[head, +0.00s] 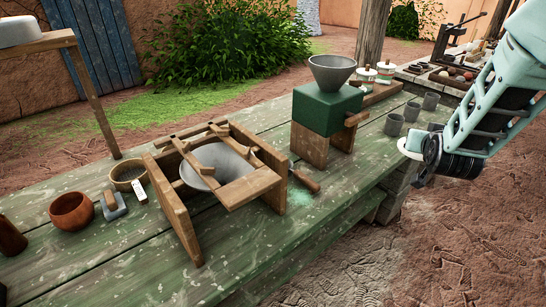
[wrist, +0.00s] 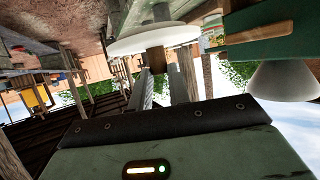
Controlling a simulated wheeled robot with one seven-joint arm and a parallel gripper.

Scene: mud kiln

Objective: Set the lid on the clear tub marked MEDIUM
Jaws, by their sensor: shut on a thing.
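My gripper (wrist: 162,72) is shut on the brown knob (wrist: 155,62) of a round white lid (wrist: 152,39). In the head view, the lid's pale rim (head: 408,148) shows at the end of my arm, near the bench's right edge and close to the grey cups. My gripper's fingers are mostly hidden there. I cannot make out a clear tub marked MEDIUM in either view. Two small lidded jars (head: 366,74) stand behind the green box; their markings are too small to read.
A green box with a grey funnel (head: 332,72) stands mid-bench. Several grey cups (head: 394,125) line the bench's right side. A wooden frame (head: 178,205) holds a large grey bowl (head: 222,162). A brown bowl (head: 71,210) sits left. The front bench planks are clear.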

